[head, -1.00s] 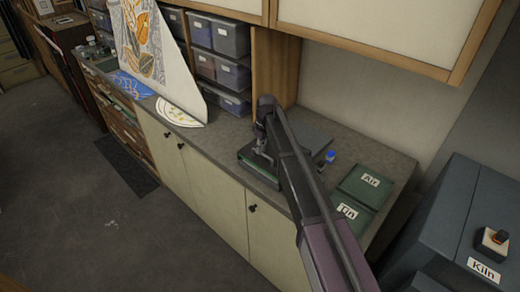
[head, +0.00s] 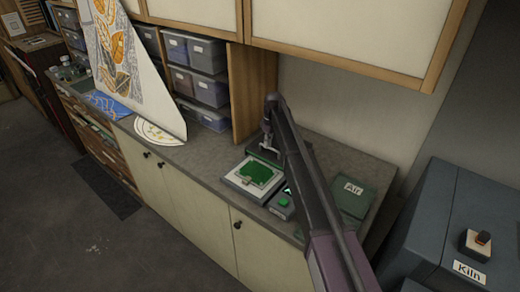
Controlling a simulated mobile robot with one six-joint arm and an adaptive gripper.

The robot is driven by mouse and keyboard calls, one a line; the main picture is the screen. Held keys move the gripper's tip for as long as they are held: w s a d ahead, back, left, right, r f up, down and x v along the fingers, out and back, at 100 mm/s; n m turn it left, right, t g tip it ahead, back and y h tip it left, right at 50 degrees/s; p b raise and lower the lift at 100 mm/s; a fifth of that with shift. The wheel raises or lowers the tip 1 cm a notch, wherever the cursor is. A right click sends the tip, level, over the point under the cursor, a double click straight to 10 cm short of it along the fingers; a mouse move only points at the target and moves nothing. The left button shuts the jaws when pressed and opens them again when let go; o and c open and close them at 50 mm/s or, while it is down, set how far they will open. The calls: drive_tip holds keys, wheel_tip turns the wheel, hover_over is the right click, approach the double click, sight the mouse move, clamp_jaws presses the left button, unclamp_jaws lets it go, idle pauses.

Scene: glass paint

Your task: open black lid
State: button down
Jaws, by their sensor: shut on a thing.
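A light grey case (head: 229,181) stands open on the counter, with a bright green panel (head: 258,174) and a small pale piece at its front inside. The black lid (head: 259,154) shows as a dark strip along the case's back edge, raised off the green panel. My gripper (head: 266,147) is shut on the lid at the back of the case. The finger contact is small and dark, and my arm hides the lid's right part.
A small box with a green button (head: 283,201) sits right of the case. A green box labelled Air (head: 356,199) lies farther right, partly behind my arm. The kiln (head: 440,230) is at the right. Drawers (head: 207,88) and a leaf picture (head: 118,45) stand left.

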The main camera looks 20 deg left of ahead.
drive_tip(key=shift+w+d, duration=0.2)
drive_tip(key=shift+w, duration=0.05)
drive_tip(key=c, duration=0.7)
unclamp_jaws()
drive_tip(key=shift+a, duration=0.1)
